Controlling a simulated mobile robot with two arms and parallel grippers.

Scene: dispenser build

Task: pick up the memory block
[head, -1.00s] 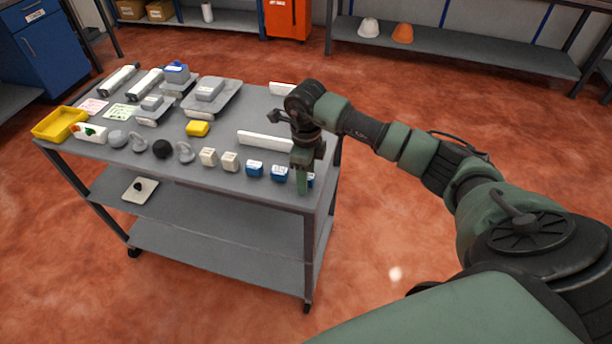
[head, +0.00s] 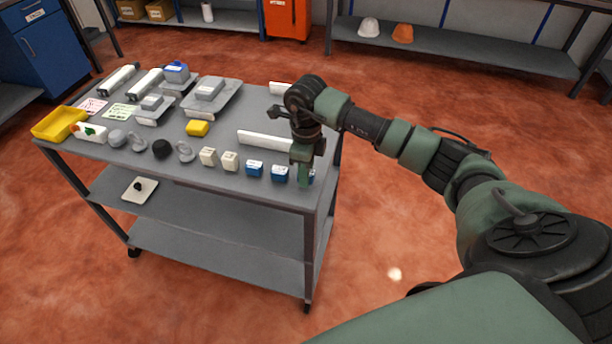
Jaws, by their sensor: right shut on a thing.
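The memory block (head: 312,176), a small blue block with a pale top, is at the right end of the front row on the grey cart. It is mostly hidden behind my right gripper (head: 305,176). The right gripper points down at the cart's front right corner and is shut on this block. I cannot tell whether the block is clear of the cart top. Two similar blue blocks stand to its left, one close by (head: 279,174) and one further along (head: 254,169). Their labels are too small to read. My left gripper is not in view.
The cart top (head: 225,178) also holds two cream blocks (head: 219,159), rounded grey and black parts, a yellow block (head: 197,128), a yellow tray (head: 58,124) and grey plates with parts. A long white bar (head: 265,140) lies just left of my right wrist. Open floor lies right of the cart.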

